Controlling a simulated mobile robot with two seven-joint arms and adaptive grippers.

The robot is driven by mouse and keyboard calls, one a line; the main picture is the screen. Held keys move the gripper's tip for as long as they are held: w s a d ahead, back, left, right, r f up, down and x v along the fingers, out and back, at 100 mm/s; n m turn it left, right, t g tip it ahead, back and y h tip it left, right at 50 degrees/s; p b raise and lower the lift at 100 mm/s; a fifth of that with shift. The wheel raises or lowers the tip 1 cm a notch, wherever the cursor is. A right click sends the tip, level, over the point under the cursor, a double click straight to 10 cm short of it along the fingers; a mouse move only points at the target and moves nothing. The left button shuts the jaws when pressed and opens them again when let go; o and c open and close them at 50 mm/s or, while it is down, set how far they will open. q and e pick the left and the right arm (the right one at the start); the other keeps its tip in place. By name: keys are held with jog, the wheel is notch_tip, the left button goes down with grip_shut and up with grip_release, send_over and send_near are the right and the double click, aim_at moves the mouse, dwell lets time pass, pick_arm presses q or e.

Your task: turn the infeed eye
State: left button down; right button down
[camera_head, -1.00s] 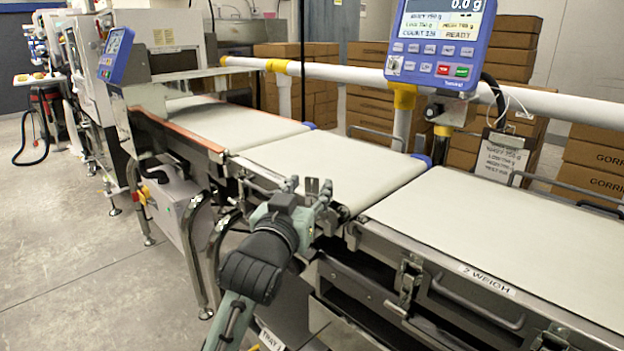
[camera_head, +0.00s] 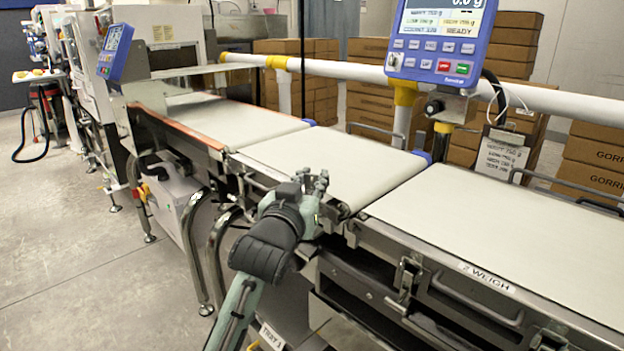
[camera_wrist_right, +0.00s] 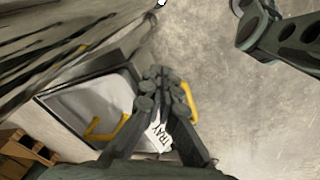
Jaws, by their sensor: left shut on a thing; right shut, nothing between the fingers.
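My left gripper (camera_head: 314,182) is at the near edge of the middle belt (camera_head: 330,160) in the head view. Its fingers are shut on a small grey part at the belt's side, which I take to be the infeed eye. The fingers hide most of this part, so I cannot tell which way it faces. My right gripper (camera_wrist_right: 152,86) shows in the right wrist view with its fingers together and empty.
The weigh belt (camera_head: 500,240) lies to the right and the infeed belt (camera_head: 230,122) to the left. A blue display (camera_head: 440,42) stands behind on a white rail (camera_head: 545,103). Stacked cartons (camera_head: 595,165) are behind.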

pick_arm(q)
jog(key=shift+a+m+h, duration=0.1)
jog(key=shift+m+h, duration=0.2)
jog(key=shift+h, duration=0.1)
jog(key=m+h, duration=0.1)
jog(key=g+h, duration=0.1)
jog(key=shift+w+a+f+m+g+h, duration=0.1)
jog(key=shift+a+m+g+h, duration=0.1)
jog(key=shift+m+g+h, duration=0.5)
jog(key=shift+m+h, duration=0.3)
jog(key=shift+h, duration=0.1)
jog(key=shift+w+a+m+g+h+b, duration=0.1)
jog(key=shift+m+g+h+b, duration=0.65)
jog(key=shift+m+g+h, duration=0.25)
jog(key=shift+h, duration=0.4)
pick_arm(e)
jog(key=w+a+r, duration=0.1)
jog(key=w+r, duration=0.2)
jog(key=r, duration=0.2)
jog(key=shift+w+a+r, duration=0.15)
jog(key=shift+r, duration=0.15)
pick_arm(q)
jog(key=c, duration=1.3)
grip_release()
jog(key=v, duration=1.2)
